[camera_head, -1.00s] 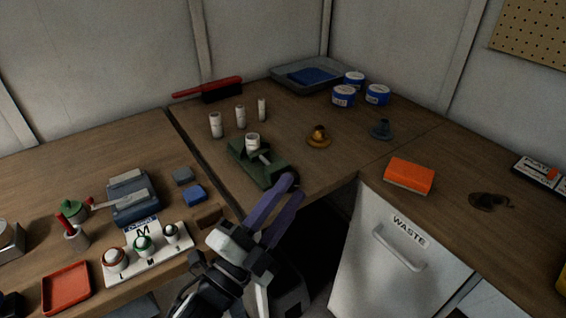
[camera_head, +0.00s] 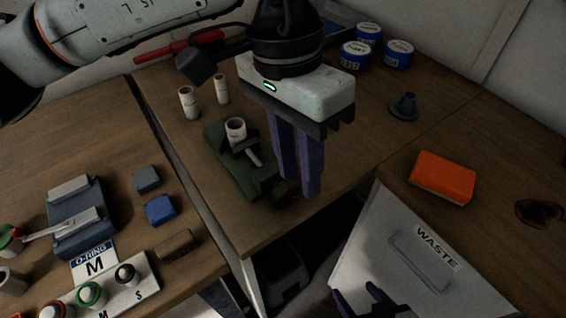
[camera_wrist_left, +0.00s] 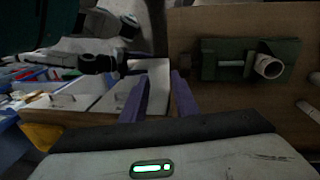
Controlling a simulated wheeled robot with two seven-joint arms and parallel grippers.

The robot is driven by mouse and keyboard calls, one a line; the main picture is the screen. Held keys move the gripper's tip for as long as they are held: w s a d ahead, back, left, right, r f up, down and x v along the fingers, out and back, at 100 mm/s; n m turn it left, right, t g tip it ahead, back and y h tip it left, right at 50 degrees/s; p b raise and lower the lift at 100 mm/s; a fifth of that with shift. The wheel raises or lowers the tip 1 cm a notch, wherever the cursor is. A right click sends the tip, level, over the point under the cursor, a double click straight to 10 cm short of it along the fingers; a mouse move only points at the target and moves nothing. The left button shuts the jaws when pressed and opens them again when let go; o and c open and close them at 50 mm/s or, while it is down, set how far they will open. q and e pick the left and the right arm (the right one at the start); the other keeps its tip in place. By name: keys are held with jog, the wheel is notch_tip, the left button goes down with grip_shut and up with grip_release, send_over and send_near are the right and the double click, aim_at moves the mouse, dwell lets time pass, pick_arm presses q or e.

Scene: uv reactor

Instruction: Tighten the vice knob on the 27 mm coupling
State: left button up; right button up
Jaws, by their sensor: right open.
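The green vice (camera_head: 232,165) sits near the table's front edge, with a white coupling (camera_head: 236,126) standing upright in it. Its size marking is not readable. The dark vice knob (camera_head: 284,192) is at the vice's front end, partly hidden by my left gripper (camera_head: 300,188). That gripper points down, its two purple fingers apart and empty beside the knob. In the left wrist view the vice (camera_wrist_left: 226,62) and coupling (camera_wrist_left: 268,66) lie right of the fingers (camera_wrist_left: 163,78), which have a gap between them. My right gripper (camera_head: 365,300) is open at the bottom edge.
Two white couplings (camera_head: 188,103) stand behind the vice. Blue-labelled tubs (camera_head: 356,55) and a grey cone-shaped part (camera_head: 404,106) are at the back right. An orange sponge (camera_head: 443,177) lies above the waste cabinet (camera_head: 400,255). An O-ring stand (camera_head: 120,290) is at lower left.

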aim_at(281, 188)
pick_arm(q)
jog(key=shift+m+t+y, duration=0.4)
jog(key=shift+t+y, duration=0.2)
jog(key=w+a, duration=0.2)
jog(key=w, duration=0.1)
jog(key=shift+a+r, duration=0.2)
jog(key=shift+r, duration=0.2)
jog(key=shift+w+a+f, duration=0.1)
jog(key=shift+f, duration=0.3)
notch_tip(281, 188, down, 9)
jog(key=shift+f+p, duration=0.1)
jog(key=shift+p, duration=0.55)
grip_shut()
